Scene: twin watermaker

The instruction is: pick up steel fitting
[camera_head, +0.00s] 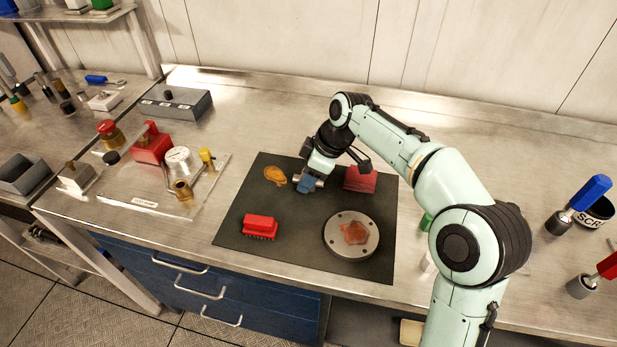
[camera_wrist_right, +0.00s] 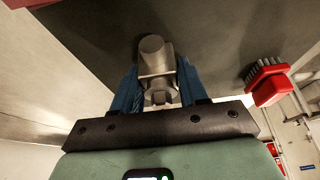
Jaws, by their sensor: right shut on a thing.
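The steel fitting (camera_wrist_right: 157,62) is a grey metal piece with a round end, held between the blue fingers of my right gripper (camera_wrist_right: 158,88) in the right wrist view. In the head view my right gripper (camera_head: 307,184) is over the back middle of the dark mat (camera_head: 300,228), and only a small part of the fitting (camera_head: 319,180) shows beside the blue fingers. I cannot tell whether the fitting still touches the mat. My left gripper is not in view.
Screwdrivers (camera_head: 585,200) stand at the right edge.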

